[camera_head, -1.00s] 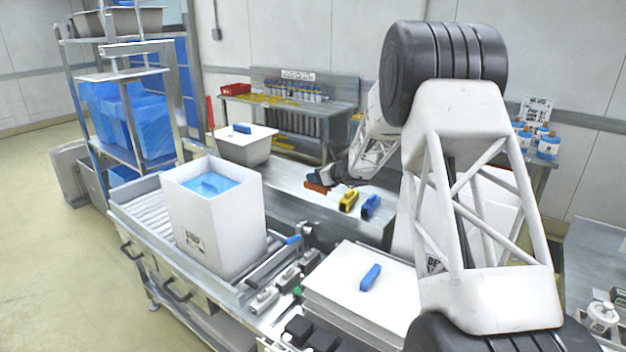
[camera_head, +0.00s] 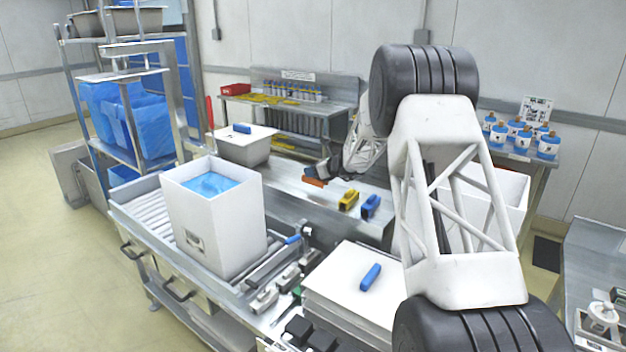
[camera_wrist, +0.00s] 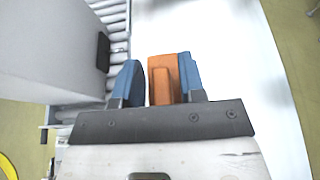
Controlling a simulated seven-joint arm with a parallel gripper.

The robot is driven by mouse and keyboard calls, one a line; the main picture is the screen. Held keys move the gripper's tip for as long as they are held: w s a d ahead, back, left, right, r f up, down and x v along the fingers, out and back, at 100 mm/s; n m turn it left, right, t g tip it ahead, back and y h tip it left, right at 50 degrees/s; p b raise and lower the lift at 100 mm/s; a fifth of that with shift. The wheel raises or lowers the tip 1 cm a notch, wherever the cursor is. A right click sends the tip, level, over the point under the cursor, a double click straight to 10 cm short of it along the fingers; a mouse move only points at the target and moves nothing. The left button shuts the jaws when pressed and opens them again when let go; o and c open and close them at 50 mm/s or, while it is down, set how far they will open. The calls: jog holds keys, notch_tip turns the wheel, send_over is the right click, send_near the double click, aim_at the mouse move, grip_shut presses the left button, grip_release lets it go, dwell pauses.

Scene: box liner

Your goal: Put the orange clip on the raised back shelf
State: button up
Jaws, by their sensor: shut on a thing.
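The orange clip (camera_head: 314,182) is held in my gripper (camera_head: 321,173), over or at the raised back shelf (camera_head: 285,183), a bare metal ledge behind the conveyor. In the wrist view the orange clip (camera_wrist: 162,80) stands between the two blue fingertips of my gripper (camera_wrist: 160,82). The jaws are shut on it. The pale shelf surface (camera_wrist: 225,60) lies ahead and to the right there. I cannot tell whether the clip touches the shelf. My arm hides part of the shelf's right side.
A yellow clip (camera_head: 348,199) and a blue clip (camera_head: 370,206) stand on the shelf, right of my gripper. A white lined box (camera_head: 215,225) stands on the roller conveyor in front. A grey lidded tub (camera_head: 243,147) is at the left. Another blue clip (camera_head: 370,276) lies on the white stack.

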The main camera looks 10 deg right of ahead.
aim_at(313, 179)
jog(key=shift+f, duration=1.7)
jog(key=shift+f, duration=0.15)
jog(key=o, duration=0.9)
jog(key=shift+r, duration=0.2)
jog(key=shift+v, duration=6)
jog(key=shift+f, duration=0.15)
